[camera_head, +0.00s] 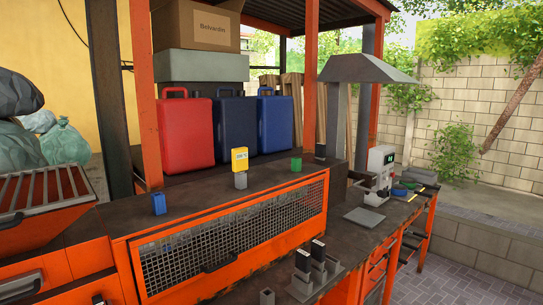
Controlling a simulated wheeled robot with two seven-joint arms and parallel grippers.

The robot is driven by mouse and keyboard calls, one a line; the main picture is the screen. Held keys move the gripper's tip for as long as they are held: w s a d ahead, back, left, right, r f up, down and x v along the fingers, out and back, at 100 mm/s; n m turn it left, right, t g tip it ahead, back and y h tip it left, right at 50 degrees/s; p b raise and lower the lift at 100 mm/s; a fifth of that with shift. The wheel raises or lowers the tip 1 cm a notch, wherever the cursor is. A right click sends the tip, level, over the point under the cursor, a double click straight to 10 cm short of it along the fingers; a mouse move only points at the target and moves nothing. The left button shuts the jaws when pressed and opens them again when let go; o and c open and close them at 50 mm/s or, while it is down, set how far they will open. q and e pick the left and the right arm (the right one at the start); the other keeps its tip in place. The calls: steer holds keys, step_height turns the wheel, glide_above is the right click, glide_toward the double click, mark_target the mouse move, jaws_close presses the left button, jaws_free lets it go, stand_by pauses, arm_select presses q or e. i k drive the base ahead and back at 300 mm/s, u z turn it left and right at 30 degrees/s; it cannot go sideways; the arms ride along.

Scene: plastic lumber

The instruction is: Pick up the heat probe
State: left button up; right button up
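I cannot tell for sure which object is the heat probe. A small yellow device (239,158) with a pale label stands on the bench top, with a small grey block (240,180) directly below it in the picture. A small blue block-like item (158,204) stands to its left and a small green one (296,164) to its right. A dark upright item (320,152) is farther right. I recognise neither of my grippers in the head view, and nothing is seen held.
Red (186,133) and blue cases (275,124) stand behind. An orange-framed mesh panel (240,235) fronts the raised bench. Grey upright pieces with dark faces (302,262) stand low in front. A white machine (380,165) and flat grey plate (364,217) are right.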

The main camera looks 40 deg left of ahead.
mark_target(239, 156)
steer(key=i, duration=2.1)
steer(key=u, duration=3.15)
